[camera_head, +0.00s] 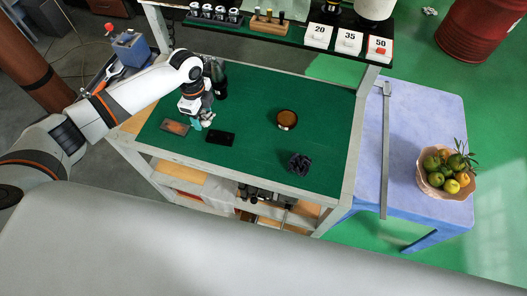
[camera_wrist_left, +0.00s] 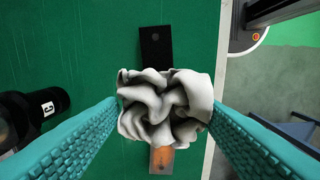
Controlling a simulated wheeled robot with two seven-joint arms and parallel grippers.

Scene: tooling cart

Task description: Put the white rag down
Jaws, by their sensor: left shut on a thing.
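The white rag (camera_wrist_left: 166,108) is a crumpled bundle between the teal fingers of my left gripper (camera_wrist_left: 163,125) in the left wrist view. The gripper is shut on it. In the head view my left gripper (camera_head: 199,124) is over the left part of the green cart top (camera_head: 250,100), close to a black flat piece and a grey-and-orange plate. The rag is mostly hidden by the gripper there, and I cannot tell if it touches the surface. My right gripper is in neither view.
Near the gripper lie the black piece (camera_head: 220,138), the plate (camera_head: 175,127) and a black cylinder (camera_head: 219,82). A brown round dish (camera_head: 287,119) and a dark crumpled thing (camera_head: 299,163) lie farther right. The green middle is clear. A fruit bowl (camera_head: 432,188) stands on a blue table (camera_head: 408,130).

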